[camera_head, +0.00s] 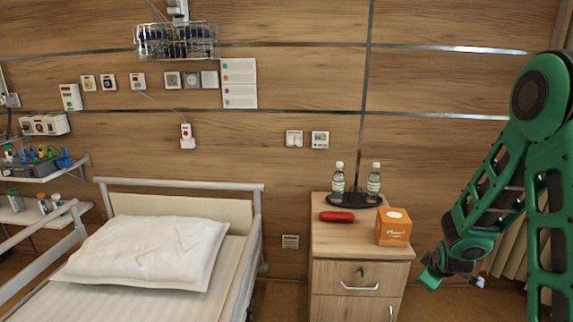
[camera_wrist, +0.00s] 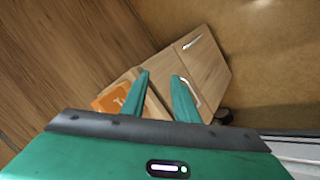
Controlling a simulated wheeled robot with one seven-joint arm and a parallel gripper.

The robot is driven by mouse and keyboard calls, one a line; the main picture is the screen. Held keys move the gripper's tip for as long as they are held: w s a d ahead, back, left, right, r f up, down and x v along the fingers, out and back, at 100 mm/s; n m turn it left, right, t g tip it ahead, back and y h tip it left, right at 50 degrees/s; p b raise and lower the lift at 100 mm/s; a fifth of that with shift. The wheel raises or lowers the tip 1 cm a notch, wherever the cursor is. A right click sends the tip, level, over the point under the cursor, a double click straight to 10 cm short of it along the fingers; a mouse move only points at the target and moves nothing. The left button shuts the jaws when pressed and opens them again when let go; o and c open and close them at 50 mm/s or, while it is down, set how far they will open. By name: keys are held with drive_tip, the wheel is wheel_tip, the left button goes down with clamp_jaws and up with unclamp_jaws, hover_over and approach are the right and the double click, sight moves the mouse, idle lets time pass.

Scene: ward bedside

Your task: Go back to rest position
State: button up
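My gripper (camera_head: 433,277) hangs at the right of the head view, beside the bedside cabinet (camera_head: 341,275) and below its top. In the wrist view my gripper (camera_wrist: 160,88) has its two green fingers apart, with nothing between them but the cabinet (camera_wrist: 199,62) beyond. My green arm is folded at the right side of the head view. The orange box (camera_head: 394,227) stands on the cabinet's right side. It also shows in the wrist view (camera_wrist: 110,99), left of the fingers.
A red object (camera_head: 337,216) lies on the cabinet top, in front of two bottles (camera_head: 338,179) (camera_head: 374,180) on a dark stand (camera_head: 353,199). A bed with a white pillow (camera_head: 150,253) is at left. A curtain hangs behind my arm. Floor shows right of the cabinet.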

drive_tip(key=s+d+r+m+g, duration=0.15)
drive_tip(key=s+r+m, duration=0.35)
drive_tip(key=s, duration=0.5)
drive_tip(key=s+d+r+m+g, duration=0.1)
drive_tip(key=s+r+m+g, duration=0.2)
drive_tip(key=s+r, duration=0.5)
drive_tip(key=s+a+r+m+g+y, duration=0.1)
drive_tip(key=s+a+r+m, duration=0.1)
drive_tip(key=s, duration=0.8)
drive_tip(key=s+a+r+m+g+y, duration=0.1)
drive_tip(key=s+a+r+m+g, duration=0.1)
drive_tip(key=s, duration=0.7)
drive_tip(key=shift+s+a+r+m+y, duration=0.4)
drive_tip(key=shift+r+m, duration=0.05)
drive_tip(key=shift+m, duration=0.75)
drive_tip(key=shift+w+f, duration=0.25)
drive_tip(key=shift+w, duration=0.4)
